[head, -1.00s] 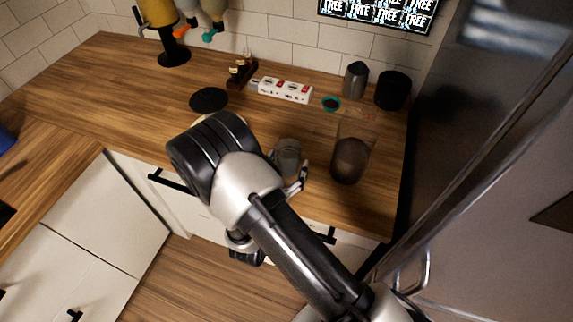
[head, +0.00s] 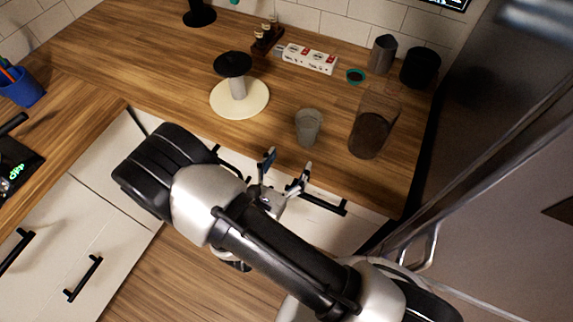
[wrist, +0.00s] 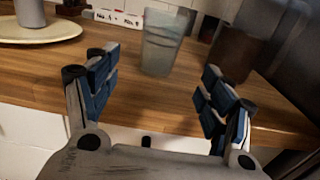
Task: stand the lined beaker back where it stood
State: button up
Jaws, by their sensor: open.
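The lined beaker (head: 308,127) is a small translucent grey cup. It stands upright on the wooden counter near the front edge, left of a larger dark jar. In the wrist view the beaker (wrist: 163,42) stands ahead of my gripper, centred between the fingers but beyond their tips. My gripper (head: 287,163) is open and empty, just in front of the counter edge and apart from the beaker. Its blue-padded fingers (wrist: 158,88) are spread wide in the wrist view.
A tall clear jar with dark contents (head: 371,132) stands close to the beaker's right. A round cream base with a black-topped post (head: 240,103) stands to the left. Behind are a white box (head: 309,58), a grey pitcher (head: 382,54) and a black canister (head: 420,67). Counter between is clear.

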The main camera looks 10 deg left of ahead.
jog(key=s+d+r+m+g+h, duration=0.3)
jog(key=d+r+m+g, duration=0.4)
jog(key=d+m, duration=0.2)
jog(key=s+d+r+m+g+h, duration=0.2)
jog(key=d+r+m+g+h, duration=0.2)
jog(key=d+r+m+g, duration=0.5)
jog(key=s+d+r+m+g+y, duration=0.2)
jog(key=s+d+r+m+y, duration=0.15)
jog(key=s+m+y, duration=0.45)
jog(key=s+a+r+m+t+y, duration=0.2)
jog(key=a+r+m+t+y, duration=0.1)
jog(key=r+m+t+y, duration=0.2)
jog(key=shift+s+a+r+m+t, duration=0.15)
jog(key=shift+s+r+m+t, duration=0.1)
jog(key=shift+r+m+t, duration=0.2)
